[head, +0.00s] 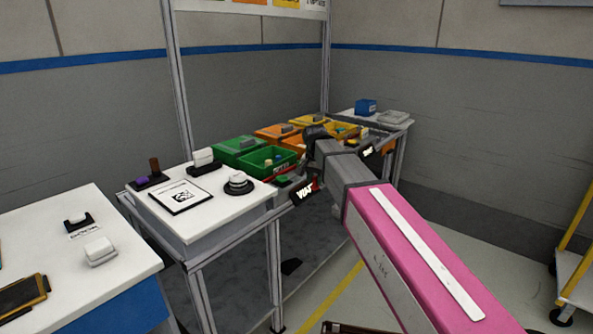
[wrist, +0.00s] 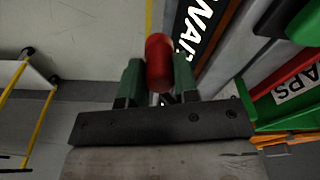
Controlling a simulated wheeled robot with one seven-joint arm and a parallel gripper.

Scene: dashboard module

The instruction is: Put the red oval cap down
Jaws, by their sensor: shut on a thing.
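The red oval cap (wrist: 158,62) is held between the two green fingers of my gripper (wrist: 158,78) in the wrist view. The fingers press on its left and right sides. The cap's upper end sticks out past the fingertips. A dark board with white lettering, partly readable as "WAIT" (wrist: 199,22), lies just right of the cap in the wrist view. It also shows beside my arm in the head view (head: 304,192).
Green bins (head: 238,147), orange bins (head: 277,132) and yellow bins (head: 309,120) stand behind my arm. A white table (head: 215,215) with a printed card (head: 180,196) is on the left. A green bin labelled "CAPS" (wrist: 268,110) is at the wrist view's right. Open floor shows at its left.

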